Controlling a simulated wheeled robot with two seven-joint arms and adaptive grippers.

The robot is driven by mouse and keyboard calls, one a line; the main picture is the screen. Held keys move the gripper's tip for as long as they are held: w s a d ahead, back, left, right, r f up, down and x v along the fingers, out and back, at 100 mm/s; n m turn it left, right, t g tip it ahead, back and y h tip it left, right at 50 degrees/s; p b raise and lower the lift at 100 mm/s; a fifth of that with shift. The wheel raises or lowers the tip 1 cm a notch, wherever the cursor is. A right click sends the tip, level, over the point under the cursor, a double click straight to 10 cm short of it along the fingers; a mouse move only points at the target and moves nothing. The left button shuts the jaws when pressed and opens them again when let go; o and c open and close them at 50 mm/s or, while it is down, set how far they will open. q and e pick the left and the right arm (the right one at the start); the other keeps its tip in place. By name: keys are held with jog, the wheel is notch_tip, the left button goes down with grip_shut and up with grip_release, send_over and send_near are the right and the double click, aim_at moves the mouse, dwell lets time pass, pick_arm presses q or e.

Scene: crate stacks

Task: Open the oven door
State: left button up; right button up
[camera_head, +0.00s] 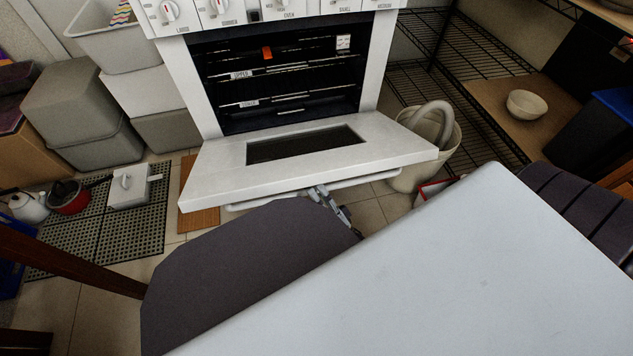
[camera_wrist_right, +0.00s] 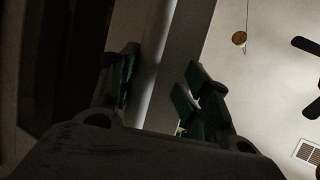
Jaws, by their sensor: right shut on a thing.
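The white oven (camera_head: 186,85) stands at the top centre in the head view. Its door (camera_head: 215,163) is swung far down, with its small dark window facing up, and the dark interior with racks shows. The door handle (camera_head: 258,200) is a bar along the front edge. My right gripper (camera_head: 318,193) is at the middle of this handle, shut on it. In the right wrist view, the bar (camera_wrist_right: 158,85) passes between the two fingers (camera_wrist_right: 158,88). Most of my right arm is hidden by a dark panel. My left gripper is not in view.
A dark chair-like panel (camera_head: 235,275) and a white tabletop (camera_head: 480,270) fill the foreground. Grey bins (camera_head: 75,105) stand left of the oven. A beige bucket (camera_head: 410,175) is close to the door's right end. Wire shelving (camera_head: 490,70) is at right.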

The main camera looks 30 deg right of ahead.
jog(key=shift+s+a, duration=0.1)
jog(key=s+d+f, duration=0.2)
jog(key=f, duration=0.5)
jog(key=s+d+f, duration=0.3)
jog(key=f, duration=0.4)
dwell(2.8)
jog(key=shift+f, duration=0.1)
dwell(0.7)
